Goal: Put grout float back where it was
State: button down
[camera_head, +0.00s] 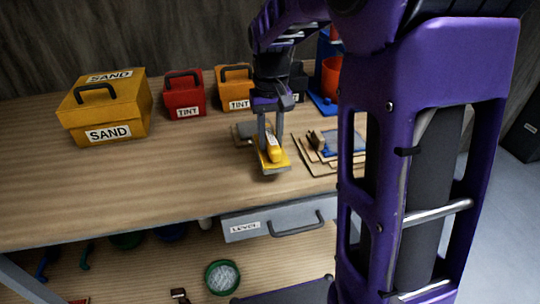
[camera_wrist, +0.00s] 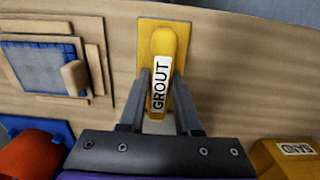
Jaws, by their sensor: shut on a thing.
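The grout float (camera_head: 273,162) has a yellow base plate and a yellow handle. In the wrist view, the handle of the float (camera_wrist: 162,45) carries a white GROUT label. My gripper (camera_head: 270,143) is shut on that handle, with one finger on each side in the wrist view (camera_wrist: 160,75). The float is over the wooden table, near its front edge and above the LEVEL drawer. I cannot tell whether its base touches the wood.
Stacked mosaic panels (camera_head: 318,160) with blue pieces lie right of the float. A yellow SAND box (camera_head: 105,112), a red TINT box (camera_head: 184,97) and an orange TINT box (camera_head: 236,92) stand behind. The table's left middle is clear. A LEVEL drawer (camera_head: 270,226) is below.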

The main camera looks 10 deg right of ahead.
aim_at(270, 136)
notch_tip(270, 136, down, 4)
jog(key=shift+f+b, duration=0.2)
jog(key=shift+b, duration=0.15)
jog(key=shift+f, duration=0.15)
jog(key=c, duration=0.6)
grip_release()
notch_tip(270, 136, up, 12)
jog(key=shift+r+p, duration=0.2)
jog(key=shift+p, duration=1)
